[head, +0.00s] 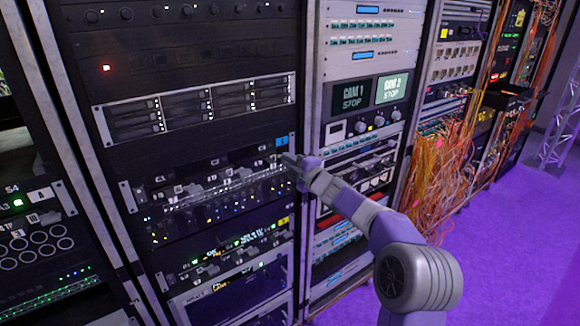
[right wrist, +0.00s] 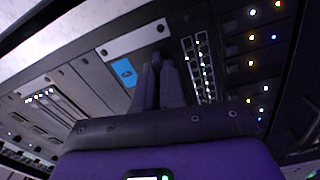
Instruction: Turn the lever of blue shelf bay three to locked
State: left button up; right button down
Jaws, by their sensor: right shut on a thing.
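The blue shelf is a dark rack unit (head: 198,212) with a blue tag (head: 281,141) at its upper right end; the tag also shows in the right wrist view (right wrist: 124,72). Several small grey levers (head: 190,189) stand in a row along its front. My right gripper (head: 289,159) is at the right end of this row, just below the tag. In the right wrist view its fingers (right wrist: 156,62) are close together on a small lever, which they mostly hide. I cannot read its bay number or tell its lock position. My left gripper is out of view.
Above the shelf is a grey drive panel (head: 197,107). To the right stands a light rack with CAM 1 and CAM 2 screens (head: 391,88). Orange cables (head: 440,180) hang farther right. Purple floor (head: 500,270) is open at the lower right.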

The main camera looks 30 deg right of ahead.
jog(key=shift+n+b, duration=0.5)
jog(key=shift+n, duration=0.6)
jog(key=c, duration=1.2)
grip_release()
jog(key=shift+c, duration=0.2)
jog(key=s, duration=0.7)
jog(key=shift+s+d, duration=0.3)
jog(key=shift+d, duration=0.05)
